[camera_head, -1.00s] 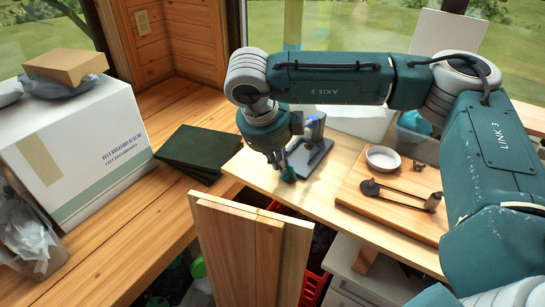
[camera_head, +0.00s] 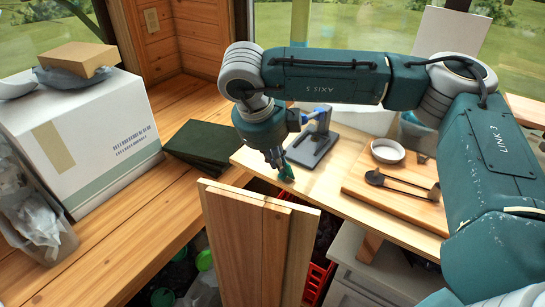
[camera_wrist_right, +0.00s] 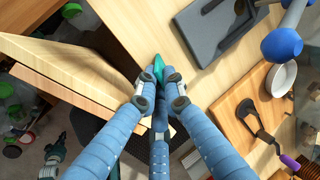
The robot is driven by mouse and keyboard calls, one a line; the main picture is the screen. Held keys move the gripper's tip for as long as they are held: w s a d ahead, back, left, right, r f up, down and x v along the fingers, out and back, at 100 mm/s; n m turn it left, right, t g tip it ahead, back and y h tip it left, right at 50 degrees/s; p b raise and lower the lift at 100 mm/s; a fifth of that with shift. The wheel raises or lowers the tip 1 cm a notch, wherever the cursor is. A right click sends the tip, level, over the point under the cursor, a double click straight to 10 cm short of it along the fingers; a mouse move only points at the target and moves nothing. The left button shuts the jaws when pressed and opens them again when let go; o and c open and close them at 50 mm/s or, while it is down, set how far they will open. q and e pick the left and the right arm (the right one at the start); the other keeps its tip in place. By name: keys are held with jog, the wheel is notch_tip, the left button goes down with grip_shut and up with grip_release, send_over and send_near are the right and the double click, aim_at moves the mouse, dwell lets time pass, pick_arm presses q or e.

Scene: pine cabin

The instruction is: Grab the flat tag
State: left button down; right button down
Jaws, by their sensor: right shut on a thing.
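The flat tag appears as a small green piece (camera_head: 287,174) at the near left edge of the light wood tabletop, at the tips of my right gripper (camera_head: 280,165). In the right wrist view the tag (camera_wrist_right: 158,66) shows as a teal-green piece between the fingertips of my right gripper (camera_wrist_right: 160,78). The fingers are closed on it and cover its lower part. I cannot tell whether it touches the tabletop. A dark teal part at the lower left of the wrist view looks like my left gripper (camera_wrist_right: 54,158), too small to judge.
A grey stand with a blue part (camera_head: 313,145) is just behind the gripper. A wooden board (camera_head: 410,208) with a white dish (camera_head: 387,151) and a dark utensil lies to the right. An upright wooden panel (camera_head: 250,245) stands in front. Dark green books (camera_head: 203,142) lie left.

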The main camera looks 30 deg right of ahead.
jog(key=c, duration=2.3)
grip_release()
jog(key=shift+w+d+f, duration=0.1)
jog(key=shift+w+d, duration=0.05)
jog(key=shift+d, duration=0.1)
jog(key=o, duration=0.5)
jog(key=shift+d, duration=0.1)
jog(key=w+v, duration=0.1)
jog(key=v, duration=1.1)
jog(key=shift+d+r, duration=0.2)
